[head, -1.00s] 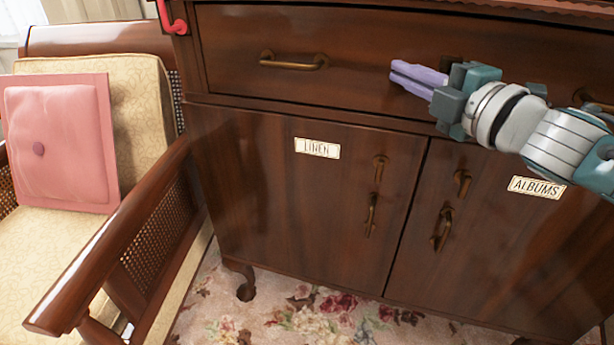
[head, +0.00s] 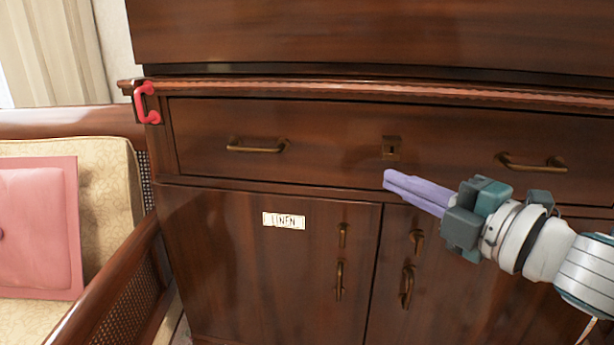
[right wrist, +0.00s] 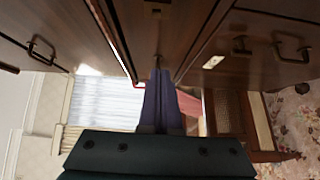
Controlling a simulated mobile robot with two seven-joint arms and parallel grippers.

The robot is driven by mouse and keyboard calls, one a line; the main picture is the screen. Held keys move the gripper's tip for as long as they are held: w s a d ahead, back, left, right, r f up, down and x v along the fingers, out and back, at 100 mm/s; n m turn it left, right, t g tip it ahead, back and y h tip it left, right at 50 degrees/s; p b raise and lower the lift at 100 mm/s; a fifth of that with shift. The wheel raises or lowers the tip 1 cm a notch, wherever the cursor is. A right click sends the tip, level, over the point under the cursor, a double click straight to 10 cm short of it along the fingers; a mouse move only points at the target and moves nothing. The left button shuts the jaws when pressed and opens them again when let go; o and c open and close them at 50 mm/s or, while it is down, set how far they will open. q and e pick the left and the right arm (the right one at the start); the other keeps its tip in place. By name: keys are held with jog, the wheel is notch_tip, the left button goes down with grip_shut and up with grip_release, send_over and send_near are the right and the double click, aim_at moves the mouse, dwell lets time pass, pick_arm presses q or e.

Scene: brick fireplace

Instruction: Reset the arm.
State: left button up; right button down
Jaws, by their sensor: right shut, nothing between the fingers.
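My right gripper (head: 388,182) comes in from the right in the head view, its purple fingers pointing left. The fingers are shut together with nothing between them. They are in front of the wooden cabinet (head: 250,275), just below the keyhole plate and by the top of the doors. In the right wrist view the same purple fingers (right wrist: 160,75) point up the picture, side by side. My left gripper is in neither view.
The cabinet has a wide drawer (head: 330,130) with brass handles, a red handle (head: 147,103) at its left corner and a door labelled LINEN (head: 284,220). A cane armchair (head: 120,300) with a pink cushion (head: 45,225) stands close on the left.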

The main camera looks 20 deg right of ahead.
jog(key=s+r+m+g+h+p, duration=0.4)
jog(key=s+r+m+h+p, duration=0.2)
jog(key=r+m+p, duration=0.55)
jog(key=s+a+r+m+g+y+p, duration=0.25)
jog(key=s+a+r+g+p, duration=0.2)
jog(key=s+p, duration=0.5)
jog(key=s+a+r+m+g+y+p, duration=0.1)
jog(key=s+a+r+m+g+p, duration=0.4)
jog(key=s+p, duration=0.45)
notch_tip(320, 180, up, 34)
jog(key=p, duration=3.4)
jog(key=shift+a+n+h, duration=0.2)
jog(key=shift+n+h, duration=0.15)
jog(key=shift+n, duration=0.05)
jog(key=shift+w+g, duration=0.1)
jog(key=shift+g, duration=0.15)
